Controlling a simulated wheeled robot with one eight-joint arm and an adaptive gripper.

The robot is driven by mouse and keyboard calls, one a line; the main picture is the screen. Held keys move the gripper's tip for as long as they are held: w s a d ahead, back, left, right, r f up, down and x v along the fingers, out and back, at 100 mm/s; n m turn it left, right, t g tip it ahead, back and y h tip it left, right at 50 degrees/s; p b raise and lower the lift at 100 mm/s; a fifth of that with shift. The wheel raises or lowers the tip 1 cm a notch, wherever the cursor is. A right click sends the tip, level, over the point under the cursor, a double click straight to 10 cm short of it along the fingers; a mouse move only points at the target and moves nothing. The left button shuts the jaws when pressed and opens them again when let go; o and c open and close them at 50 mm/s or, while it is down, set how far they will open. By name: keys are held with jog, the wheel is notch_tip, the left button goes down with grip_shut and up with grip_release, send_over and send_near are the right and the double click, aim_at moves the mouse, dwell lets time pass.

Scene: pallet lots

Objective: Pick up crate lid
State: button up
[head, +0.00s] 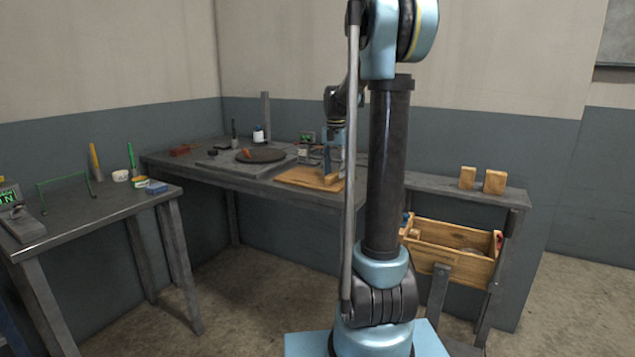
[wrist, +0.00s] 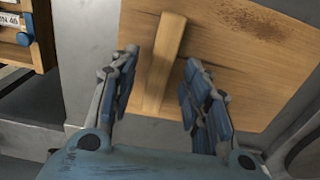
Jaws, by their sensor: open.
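The crate lid is a flat wooden board (head: 301,177) lying on the far workbench in the head view. It fills much of the wrist view (wrist: 232,62), with a raised wooden bar (wrist: 163,62) across it as a handle. My gripper (wrist: 161,75) is open, with one finger on each side of the bar. A gap shows between the bar and each finger, and nothing is held. In the head view my gripper (head: 332,175) is over the right part of the lid, partly hidden by my own arm. I cannot tell how high the fingertips are above the board.
A wooden crate (head: 450,262) stands open on a lower support at the right. A dark round disc (head: 261,155) lies left of the lid. A side table (head: 88,222) with small tools stands at the left.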

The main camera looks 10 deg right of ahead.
jog(key=shift+f, duration=0.85)
grip_shut()
jog(key=shift+r, duration=0.1)
